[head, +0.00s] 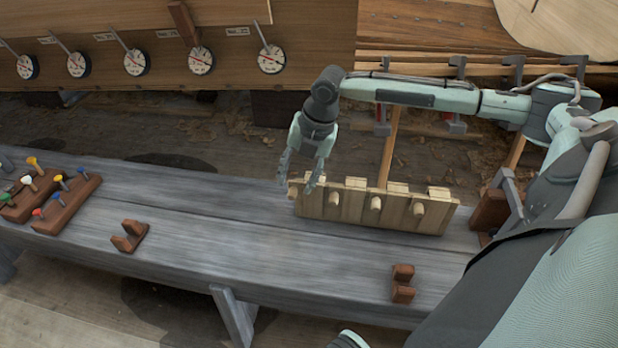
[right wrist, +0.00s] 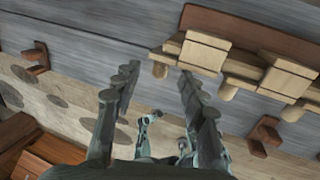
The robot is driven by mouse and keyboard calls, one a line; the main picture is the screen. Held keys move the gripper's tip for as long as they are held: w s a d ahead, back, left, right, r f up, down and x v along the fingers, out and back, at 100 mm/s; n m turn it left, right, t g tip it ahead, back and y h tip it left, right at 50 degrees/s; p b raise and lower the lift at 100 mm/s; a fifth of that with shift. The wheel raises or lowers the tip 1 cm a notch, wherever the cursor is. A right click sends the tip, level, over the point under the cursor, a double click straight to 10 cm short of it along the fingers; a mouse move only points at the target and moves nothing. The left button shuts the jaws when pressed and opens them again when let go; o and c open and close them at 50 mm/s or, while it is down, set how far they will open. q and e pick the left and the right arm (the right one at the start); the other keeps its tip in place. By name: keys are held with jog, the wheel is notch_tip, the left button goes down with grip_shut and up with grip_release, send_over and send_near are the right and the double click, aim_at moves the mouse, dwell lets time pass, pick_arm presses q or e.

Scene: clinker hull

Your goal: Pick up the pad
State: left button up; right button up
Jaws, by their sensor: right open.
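A pale wooden rack (head: 350,204) stands on the grey bench, with short round pegs on its front and pale blocks along its top. The block nearest my right gripper (head: 355,183) looks like a pad, but I cannot tell for certain which piece is the pad. My right gripper (head: 299,181) is open at the rack's left end. In the right wrist view its fingers (right wrist: 158,74) are spread and empty.
Brown blocks with coloured pegs (head: 68,203) are at the far left. The planked hull (head: 100,20) with dial gauges (head: 201,60) rises behind.

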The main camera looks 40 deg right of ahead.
aim_at(294, 190)
jog(key=x, duration=0.5)
jog(key=shift+f, duration=0.1)
grip_shut()
